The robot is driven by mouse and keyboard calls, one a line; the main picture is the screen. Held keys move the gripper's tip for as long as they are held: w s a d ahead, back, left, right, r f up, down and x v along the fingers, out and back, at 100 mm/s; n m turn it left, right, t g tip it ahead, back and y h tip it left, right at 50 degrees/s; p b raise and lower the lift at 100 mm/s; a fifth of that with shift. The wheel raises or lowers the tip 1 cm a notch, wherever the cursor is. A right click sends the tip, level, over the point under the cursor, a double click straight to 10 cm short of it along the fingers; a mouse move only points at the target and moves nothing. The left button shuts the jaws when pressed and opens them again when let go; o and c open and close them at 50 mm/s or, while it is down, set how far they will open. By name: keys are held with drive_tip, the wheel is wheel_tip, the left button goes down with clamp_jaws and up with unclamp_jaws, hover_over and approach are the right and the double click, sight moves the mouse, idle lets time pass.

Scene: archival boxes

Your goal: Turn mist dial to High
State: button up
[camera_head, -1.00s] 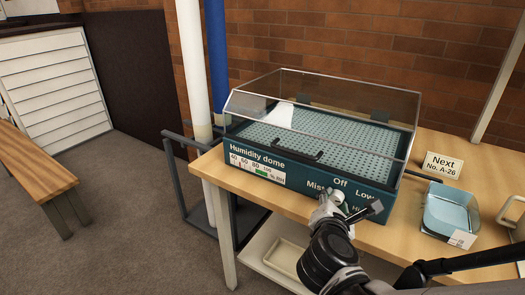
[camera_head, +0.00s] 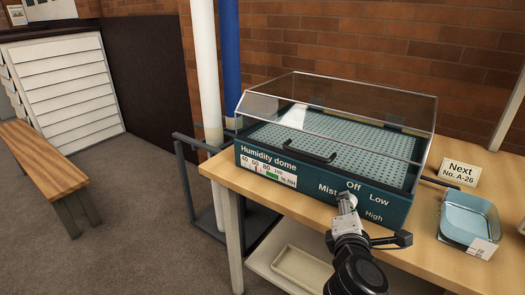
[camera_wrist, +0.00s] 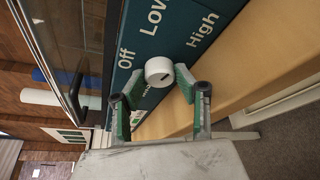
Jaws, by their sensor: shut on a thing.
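The mist dial (camera_wrist: 159,71) is a small white round knob with a dark mark, on the teal front panel of the humidity dome (camera_head: 300,177). In the wrist view, the labels Off, Low and High are around it. I cannot tell which label the mark points at. My gripper (camera_wrist: 157,82) has its green-padded fingers on either side of the dial and is shut on it. In the head view, my gripper (camera_head: 346,202) is at the panel between Mist and High and hides the dial.
The dome has a clear lid, shut, with a black handle (camera_head: 310,157). It stands on a wooden table (camera_head: 425,235). A blue tray (camera_head: 467,218) and a "Next No. A-26" card (camera_head: 459,173) are to the right. A shallow cream tray (camera_head: 298,268) lies on the shelf below.

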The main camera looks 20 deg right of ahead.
sight(352, 182)
drive_tip(key=o, duration=1.1)
drive_tip(key=shift+o, duration=0.2)
drive_tip(key=shift+r, duration=0.15)
drive_tip(key=shift+r, duration=2.6)
drive_tip(key=shift+w+a+r, duration=0.1)
drive_tip(key=shift+w+r, duration=0.05)
drive_tip(key=shift+r, duration=2.15)
